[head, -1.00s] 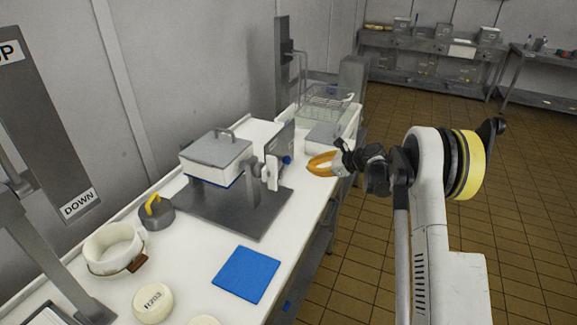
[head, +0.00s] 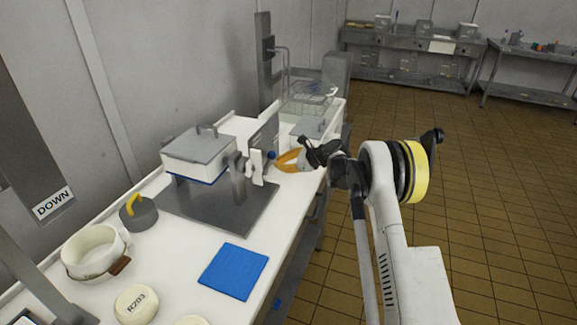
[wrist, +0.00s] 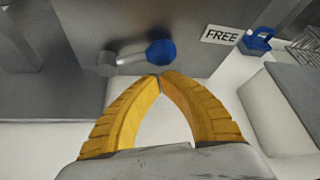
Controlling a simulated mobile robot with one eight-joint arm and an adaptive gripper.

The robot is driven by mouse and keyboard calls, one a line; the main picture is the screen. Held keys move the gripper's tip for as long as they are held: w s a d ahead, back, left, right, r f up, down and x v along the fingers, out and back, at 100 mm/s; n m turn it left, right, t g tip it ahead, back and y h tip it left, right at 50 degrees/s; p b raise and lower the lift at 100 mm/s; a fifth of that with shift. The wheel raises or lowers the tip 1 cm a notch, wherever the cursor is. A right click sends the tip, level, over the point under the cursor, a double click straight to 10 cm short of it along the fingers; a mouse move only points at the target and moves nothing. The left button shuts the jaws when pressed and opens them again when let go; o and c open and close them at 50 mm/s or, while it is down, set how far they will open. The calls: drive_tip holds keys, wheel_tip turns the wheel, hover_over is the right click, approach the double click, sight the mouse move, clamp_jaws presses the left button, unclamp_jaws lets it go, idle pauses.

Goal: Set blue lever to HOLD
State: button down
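The blue lever has a round blue knob (wrist: 161,52) on a short grey rod (wrist: 128,57), fixed to a grey metal panel. The knob shows small in the head view (head: 271,155), beside the press-like device. A FREE label (wrist: 220,35) is on the panel, right of the knob. No HOLD label can be read. My gripper (wrist: 161,77) has orange fingers whose tips meet just below the knob in the wrist view, with nothing between them. In the head view, my gripper (head: 278,161) is close to the knob. Whether the tips touch it cannot be told.
The lidded box (head: 197,158) on its dark base plate (head: 215,215) stands left of my gripper. A grey-lidded container (head: 308,127) and wire basket (head: 305,105) are behind. A blue mat (head: 233,271) lies in front. The floor to the right is clear.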

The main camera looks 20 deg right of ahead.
sight(274, 154)
drive_tip(key=shift+x, duration=0.75)
drive_tip(key=shift+r+n+t+h, duration=0.3)
drive_tip(key=shift+r+n+t, duration=0.2)
drive_tip(key=shift+r+n, duration=0.15)
drive_tip(key=shift+r+n+t, duration=0.2)
drive_tip(key=shift+n+t, duration=0.05)
drive_tip(key=shift+t, duration=0.05)
drive_tip(key=r+n, duration=0.1)
drive_tip(key=r+n+t, duration=0.1)
drive_tip(key=s+r+t, duration=0.1)
drive_tip(key=shift+a+n+h+b, duration=0.35)
drive_tip(key=shift+n+h+b, duration=0.05)
drive_tip(key=shift+s+a+r, duration=0.25)
drive_tip(key=shift+s+r, duration=0.05)
drive_tip(key=shift+r, duration=0.15)
drive_tip(key=shift+s+a+r, duration=0.2)
drive_tip(key=shift+s+r, duration=0.1)
drive_tip(key=shift+r, duration=0.1)
drive_tip(key=shift+s+a+r, duration=0.45)
drive_tip(key=shift+s, duration=0.2)
drive_tip(key=shift+s, duration=0.15)
